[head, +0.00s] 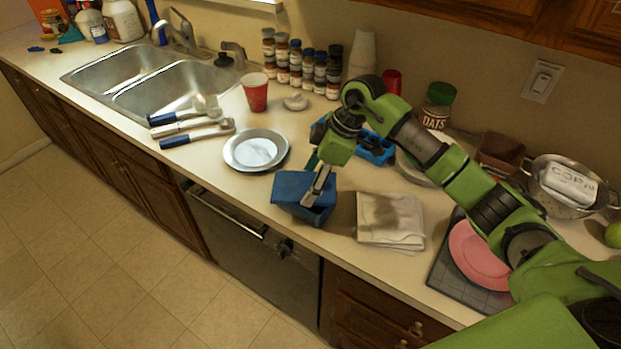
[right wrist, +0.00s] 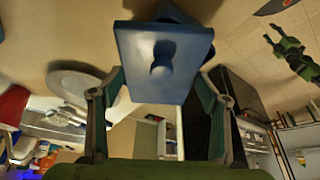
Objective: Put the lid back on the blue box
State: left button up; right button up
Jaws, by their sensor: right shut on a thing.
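The blue lid (head: 296,188) is held by my right gripper (head: 321,184) over the counter's front part.
A grey plate (head: 236,160) is left of the box, and a folded cloth (head: 388,229) is close on its right. A blue caddy (head: 378,150) stands behind, partly covered by my arm. A red cup (head: 256,98) and several spice jars stand at the back. The counter's front edge is near.

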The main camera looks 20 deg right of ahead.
jog(key=shift+f+p, duration=0.2)
jog(key=shift+p, duration=0.5)
dwell(1.8)
jog(key=o, duration=1.1)
jog(key=o, duration=0.3)
jog(key=shift+o, duration=0.2)
jog(key=shift+r, duration=0.15)
jog(key=shift+r+p, duration=3.1)
jog(key=shift+r, duration=0.3)
